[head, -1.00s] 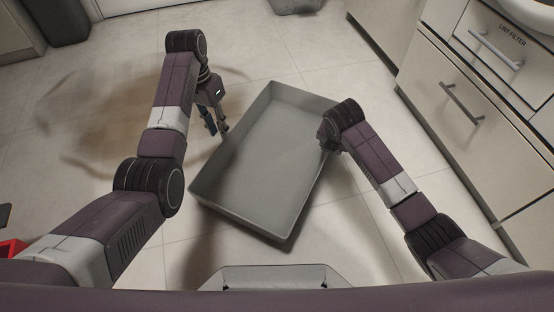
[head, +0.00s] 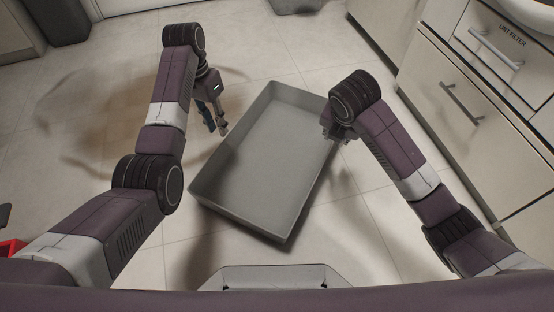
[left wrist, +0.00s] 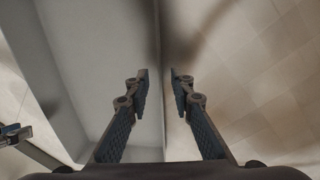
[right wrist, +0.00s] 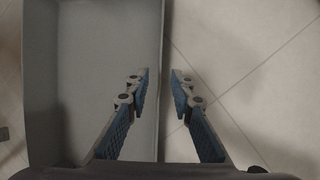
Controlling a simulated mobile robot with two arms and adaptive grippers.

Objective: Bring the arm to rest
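A grey rectangular tray (head: 237,207) lies on the tiled floor, turned at an angle, and looks empty. My left gripper (head: 217,131) is above the tray's left side in the head view. In the left wrist view its fingers (left wrist: 160,84) are apart with a narrow gap, and the tray's wall (left wrist: 148,60) runs below that gap. My right gripper (head: 338,136) is by the tray's right side, partly hidden by its own wrist. In the right wrist view its fingers (right wrist: 160,82) are also apart, over the tray's edge (right wrist: 163,40).
White cabinets with drawers (head: 470,110) stand along the right. A dark bin-like object (head: 62,22) stands at the back left, and a grey object (head: 294,6) is at the top. A red object (head: 11,247) shows at the left edge.

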